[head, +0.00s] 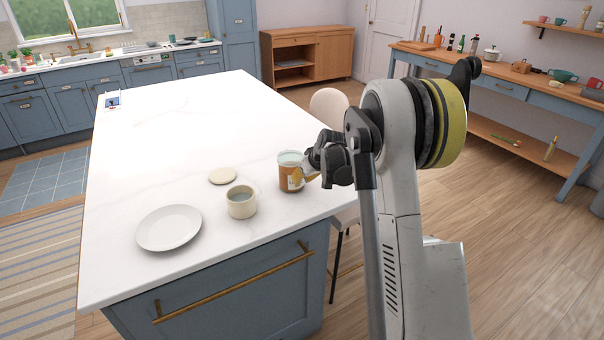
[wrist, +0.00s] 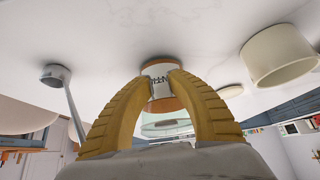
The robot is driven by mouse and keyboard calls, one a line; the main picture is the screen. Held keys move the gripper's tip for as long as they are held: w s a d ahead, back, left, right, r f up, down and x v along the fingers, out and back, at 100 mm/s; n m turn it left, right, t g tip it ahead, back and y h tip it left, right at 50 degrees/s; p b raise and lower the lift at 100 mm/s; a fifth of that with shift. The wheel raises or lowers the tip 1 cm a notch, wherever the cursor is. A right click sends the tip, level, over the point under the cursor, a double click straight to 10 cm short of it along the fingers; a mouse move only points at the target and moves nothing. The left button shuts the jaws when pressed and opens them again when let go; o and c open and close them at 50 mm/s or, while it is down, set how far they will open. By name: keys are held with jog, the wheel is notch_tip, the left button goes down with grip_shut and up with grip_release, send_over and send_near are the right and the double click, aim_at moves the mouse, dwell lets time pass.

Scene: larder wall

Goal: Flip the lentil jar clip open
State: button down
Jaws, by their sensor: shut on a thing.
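The lentil jar (head: 291,172) stands upright on the white island top, orange-brown contents below a pale green glassy top. In the wrist view, which looks upside down, the jar (wrist: 158,70) shows a white label with dark letters, and its pale top (wrist: 165,126) lies lower in the picture. My gripper (head: 313,170) reaches the jar from the right in the head view. Its yellow fingers (wrist: 162,82) are closed on the jar, one on each side of the label. I cannot make out the clip; the fingers may hide it.
A cream mug (head: 241,207) stands left of the jar, with a pale round disc (head: 222,176) behind it. A white plate (head: 169,228) lies farther left. The back of the island top (head: 190,115) is mostly clear. A chair (head: 328,104) stands beside its right edge.

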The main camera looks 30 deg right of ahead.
jog(key=shift+r+g+p, duration=0.2)
jog(key=shift+g+p, duration=0.4)
jog(key=shift+g, duration=0.4)
jog(key=shift+r+g+p, duration=0.2)
jog(key=shift+g+p, duration=0.4)
jog(key=shift+g, duration=0.4)
jog(key=c, duration=1.2)
grip_release()
jog(key=v, duration=1.2)
jog(key=shift+w+a+r, duration=0.1)
jog(key=shift+w+a, duration=0.05)
jog(key=shift+a, duration=0.05)
